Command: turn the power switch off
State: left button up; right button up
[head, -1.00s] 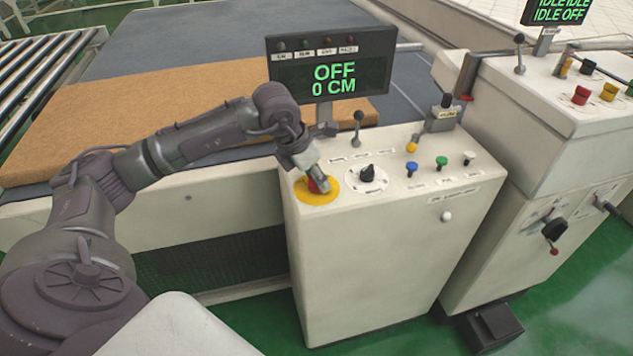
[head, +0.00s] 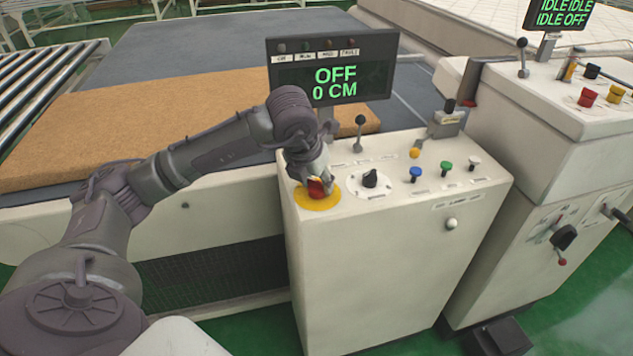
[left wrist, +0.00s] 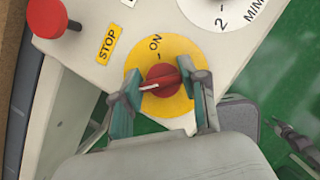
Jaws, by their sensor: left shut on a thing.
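The power switch is a red rotary knob (head: 317,188) on a yellow disc (head: 318,204) at the left end of the cream control console. In the left wrist view the red knob (left wrist: 163,78) sits at the centre of the yellow disc (left wrist: 174,107), which has "ON" printed above the knob. A white line on the knob points left, away from the "ON" mark. My left gripper (left wrist: 162,90) is shut on the knob, one finger on each side. In the head view it reaches down over the knob.
A display (head: 333,75) above the console reads "OFF 0 CM". A black dial (head: 370,179), blue, green and white buttons and upright levers stand to the right. A red stop button (left wrist: 47,17) is near the knob. A brown mattress (head: 160,125) lies behind.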

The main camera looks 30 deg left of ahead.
pick_arm(q)
jog(key=o, duration=1.2)
jog(key=shift+c, duration=0.2)
jog(key=v, duration=1.2)
